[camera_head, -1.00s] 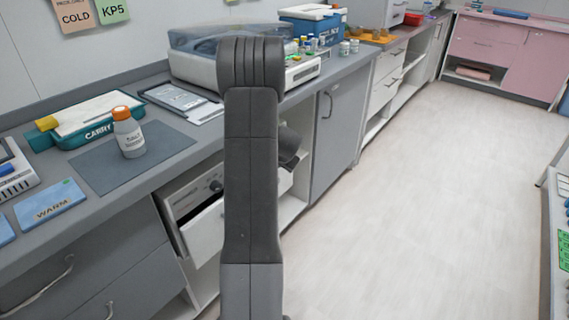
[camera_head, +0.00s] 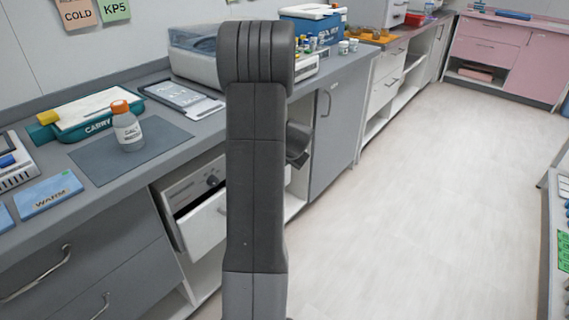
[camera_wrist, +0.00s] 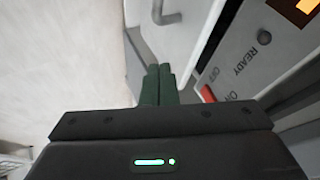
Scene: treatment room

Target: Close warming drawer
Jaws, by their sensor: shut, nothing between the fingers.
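The warming drawer (camera_head: 206,227) is the white front low in the unit under the counter. It stands out from the control panel (camera_head: 190,191), with a dark gap above it, so it is partly open. My arm hides its right part. In the wrist view the panel (camera_wrist: 262,62) with READY lettering and a red switch is at right. A dark gap separates it from a pale surface that looks like the drawer front (camera_wrist: 198,42). My gripper (camera_wrist: 158,70) is shut and empty, close to that front; I cannot tell whether it touches.
A grey cabinet door (camera_head: 334,125) with a handle is right of the drawer unit. Grey drawers (camera_head: 92,255) are at left. The counter holds a bottle (camera_head: 127,130), a carry case (camera_head: 95,115) and a WARM card (camera_head: 48,194). The pale floor (camera_head: 420,210) at right is clear.

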